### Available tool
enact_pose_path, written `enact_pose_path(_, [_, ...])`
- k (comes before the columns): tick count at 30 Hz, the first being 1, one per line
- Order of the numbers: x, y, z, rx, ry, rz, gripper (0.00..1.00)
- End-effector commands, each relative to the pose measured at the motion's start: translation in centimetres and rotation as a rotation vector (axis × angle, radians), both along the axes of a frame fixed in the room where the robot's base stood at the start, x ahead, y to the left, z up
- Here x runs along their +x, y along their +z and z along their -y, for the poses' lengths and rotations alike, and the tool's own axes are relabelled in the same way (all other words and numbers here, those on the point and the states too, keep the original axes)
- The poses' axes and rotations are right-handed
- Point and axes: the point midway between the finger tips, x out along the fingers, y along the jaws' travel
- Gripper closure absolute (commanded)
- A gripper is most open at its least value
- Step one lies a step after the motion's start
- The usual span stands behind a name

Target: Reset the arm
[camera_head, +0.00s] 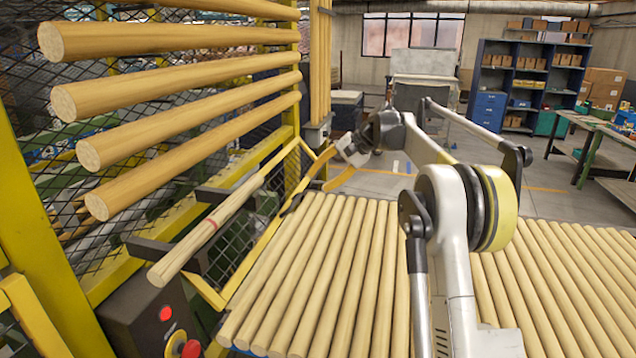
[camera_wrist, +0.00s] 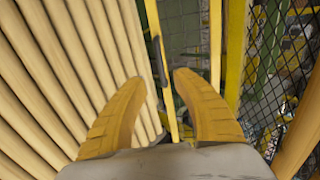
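My gripper (camera_head: 319,174) is at the far left end of my arm, beside the yellow mesh guard. In the wrist view my gripper (camera_wrist: 158,82) has its two orange fingers spread, with nothing between them. A single wooden rod (camera_head: 228,208) with a red band lies on dark brackets at the left, apart from my gripper and nearer the camera. My arm reaches across above a bed of wooden rods (camera_head: 330,265), which also shows at the left of the wrist view (camera_wrist: 75,65).
Thick rods (camera_head: 170,95) stick out from a yellow mesh frame (camera_head: 110,280) at the left. A dark control box (camera_head: 140,312) with red buttons stands at the lower left. Blue shelves (camera_head: 490,95) and a workbench (camera_head: 590,130) are at the back right. Open floor lies beyond the bed.

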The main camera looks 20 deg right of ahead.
Motion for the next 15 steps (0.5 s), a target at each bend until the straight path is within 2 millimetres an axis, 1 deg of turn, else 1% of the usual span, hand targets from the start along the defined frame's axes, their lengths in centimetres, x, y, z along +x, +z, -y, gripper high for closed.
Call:
enact_pose_path(7, [0.0, 0.0, -0.1, -0.001, 0.001, 0.000, 0.66])
enact_pose_path(10, [-0.7, 0.1, -0.8, -0.018, 0.006, 0.002, 0.66])
enact_pose_path(11, [-1.1, 0.2, -1.2, -0.028, 0.010, 0.005, 0.66])
enact_pose_path(13, [-2.5, 0.3, -2.4, -0.067, 0.020, 0.012, 0.66])
enact_pose_path(14, [-3.4, 0.4, -3.0, -0.088, 0.027, 0.015, 0.66])
enact_pose_path(15, [-4.7, 0.4, -4.0, -0.119, 0.035, 0.023, 0.66])
